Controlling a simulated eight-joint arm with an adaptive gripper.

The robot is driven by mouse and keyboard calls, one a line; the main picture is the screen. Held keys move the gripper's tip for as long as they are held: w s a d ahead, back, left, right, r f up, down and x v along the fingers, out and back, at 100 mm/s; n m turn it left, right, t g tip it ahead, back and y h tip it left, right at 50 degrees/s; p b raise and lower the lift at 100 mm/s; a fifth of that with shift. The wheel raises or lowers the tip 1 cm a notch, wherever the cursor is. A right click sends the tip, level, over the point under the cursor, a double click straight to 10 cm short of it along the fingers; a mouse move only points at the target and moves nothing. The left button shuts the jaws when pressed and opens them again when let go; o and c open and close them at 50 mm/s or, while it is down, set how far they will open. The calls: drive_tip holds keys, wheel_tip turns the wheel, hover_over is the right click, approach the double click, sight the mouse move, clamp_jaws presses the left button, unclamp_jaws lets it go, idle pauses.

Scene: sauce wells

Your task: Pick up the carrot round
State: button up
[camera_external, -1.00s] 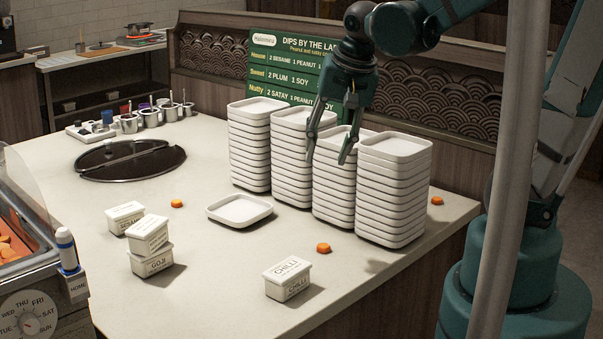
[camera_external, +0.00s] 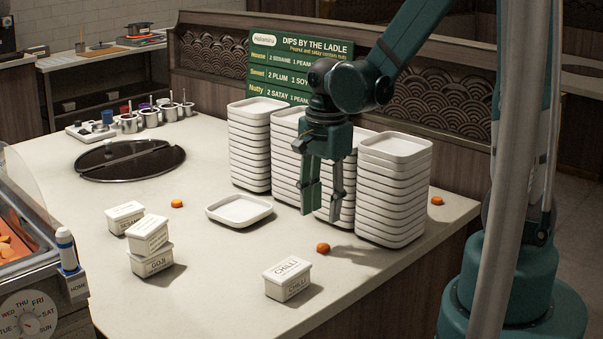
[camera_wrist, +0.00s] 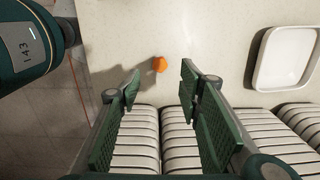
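Three orange carrot rounds lie on the counter. One carrot round (camera_external: 323,248) lies in front of the plate stacks, one (camera_external: 177,203) lies left of the single plate, and one (camera_external: 437,200) lies right of the stacks. My gripper (camera_external: 321,210) is open and empty, pointing down in front of the middle stacks, above and behind the front carrot round. The wrist view shows one carrot round (camera_wrist: 160,64), apparently the front one, just beyond the gap between my open fingers (camera_wrist: 160,88). Nothing touches the fingers that I can see.
Tall stacks of white plates (camera_external: 392,195) stand close behind and beside my gripper. A single plate (camera_external: 240,210) lies to the left. A chilli tub (camera_external: 287,279) stands front left of the front carrot round. More tubs (camera_external: 152,258) stand left. The counter edge is to the right.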

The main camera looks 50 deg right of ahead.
sight(322, 246)
drive_tip(key=shift+f+m, duration=0.4)
drive_tip(key=shift+f, duration=0.25)
drive_tip(key=shift+f, duration=0.1)
drive_tip(key=shift+f+b, duration=0.35)
drive_tip(key=shift+f, duration=0.85)
drive_tip(key=shift+f, duration=0.2)
drive_tip(key=shift+w+d+f+b, duration=0.1)
drive_tip(key=shift+f+b, duration=0.25)
drive_tip(key=shift+f, duration=0.85)
drive_tip(key=shift+d+f+b, duration=0.1)
drive_tip(key=shift+f+b, duration=0.25)
drive_tip(key=shift+f, duration=0.85)
drive_tip(key=c, duration=0.7)
